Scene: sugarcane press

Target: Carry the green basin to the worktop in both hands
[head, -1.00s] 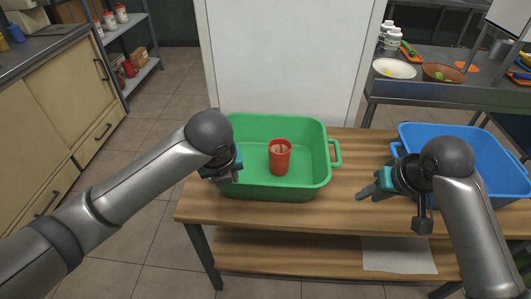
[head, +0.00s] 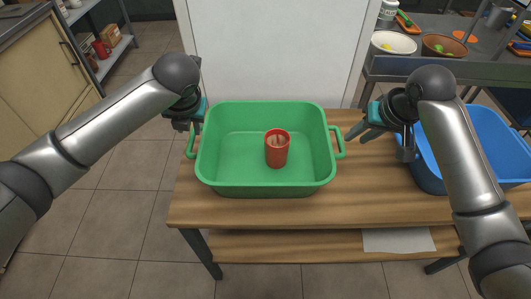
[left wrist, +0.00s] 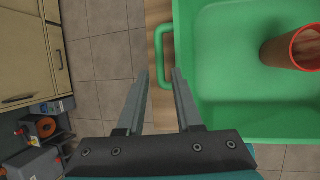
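The green basin (head: 215,182) sits on the wooden table, upright, with a loop handle on each side. A red cup (head: 277,150) with something pale brown inside stands in it; the cup also shows in the left wrist view (left wrist: 285,48). My left gripper (head: 190,124) is above the left handle (head: 190,143). In the left wrist view its fingers (left wrist: 161,75) are apart, and the handle (left wrist: 159,58) lies at and just beyond the tips, not gripped. My right gripper (head: 357,133) is just right of the right handle (head: 340,142), fingers apart, with nothing between them.
A blue basin (head: 428,165) stands on the right of the wooden table (head: 300,212), close to my right arm. A white panel (head: 270,50) rises behind the table. A steel counter (head: 430,72) with bowls is at back right. The table's front strip is clear.

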